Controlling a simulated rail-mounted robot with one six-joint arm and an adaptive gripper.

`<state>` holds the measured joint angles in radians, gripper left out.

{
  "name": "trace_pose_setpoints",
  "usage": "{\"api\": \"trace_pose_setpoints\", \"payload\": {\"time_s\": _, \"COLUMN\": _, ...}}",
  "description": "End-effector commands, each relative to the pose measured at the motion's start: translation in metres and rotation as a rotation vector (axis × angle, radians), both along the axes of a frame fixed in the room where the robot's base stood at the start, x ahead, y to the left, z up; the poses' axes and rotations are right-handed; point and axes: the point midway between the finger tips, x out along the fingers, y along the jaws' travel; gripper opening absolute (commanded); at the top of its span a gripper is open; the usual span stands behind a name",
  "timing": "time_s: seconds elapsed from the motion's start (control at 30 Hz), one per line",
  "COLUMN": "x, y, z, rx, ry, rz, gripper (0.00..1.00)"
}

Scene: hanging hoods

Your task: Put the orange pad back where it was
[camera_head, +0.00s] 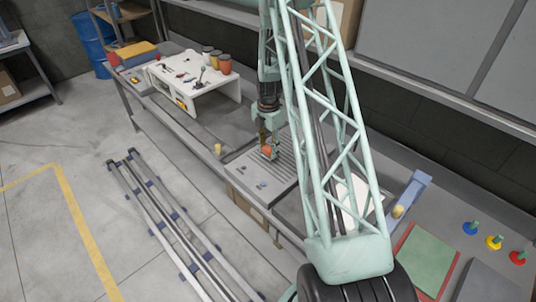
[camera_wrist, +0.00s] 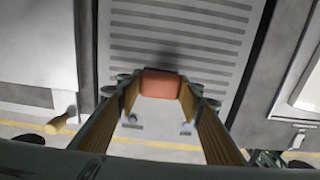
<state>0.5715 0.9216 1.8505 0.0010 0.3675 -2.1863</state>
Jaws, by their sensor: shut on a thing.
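The orange pad (camera_wrist: 160,85) is between the two fingers of my gripper (camera_wrist: 158,92) in the wrist view. My gripper is shut on it, one finger on each side. In the head view the orange pad (camera_head: 267,151) shows at the end of my gripper (camera_head: 267,146), over the grey slatted plate (camera_head: 291,176) on the bench. The slatted plate (camera_wrist: 180,15) also lies below and beyond the pad in the wrist view. I cannot tell whether the pad touches the plate or hangs above it.
A white raised stand (camera_head: 226,102) with small tools and pots is at the back left. A yellow peg (camera_head: 218,149) stands left of the plate. At right are a green board (camera_head: 425,262) and coloured knobs (camera_head: 494,242).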

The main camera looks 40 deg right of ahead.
Motion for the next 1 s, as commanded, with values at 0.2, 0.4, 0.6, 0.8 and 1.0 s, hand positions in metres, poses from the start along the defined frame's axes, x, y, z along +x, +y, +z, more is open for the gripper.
{"api": "trace_pose_setpoints", "payload": {"time_s": 0.2, "x": 0.004, "y": -0.002, "z": 0.000, "rx": 0.000, "ry": 0.000, "rz": 0.000, "gripper": 0.22}}
{"api": "trace_pose_setpoints", "payload": {"time_s": 0.4, "x": 0.004, "y": -0.002, "z": -0.001, "rx": 0.000, "ry": 0.001, "rz": 0.000, "gripper": 0.22}}
{"api": "trace_pose_setpoints", "payload": {"time_s": 0.6, "x": 0.003, "y": -0.001, "z": -0.006, "rx": 0.001, "ry": 0.002, "rz": 0.000, "gripper": 0.22}}
{"api": "trace_pose_setpoints", "payload": {"time_s": 0.8, "x": 0.003, "y": -0.001, "z": -0.020, "rx": 0.001, "ry": 0.001, "rz": 0.000, "gripper": 0.22}}
{"api": "trace_pose_setpoints", "payload": {"time_s": 1.0, "x": 0.004, "y": -0.001, "z": -0.033, "rx": 0.001, "ry": 0.001, "rz": 0.000, "gripper": 0.22}}
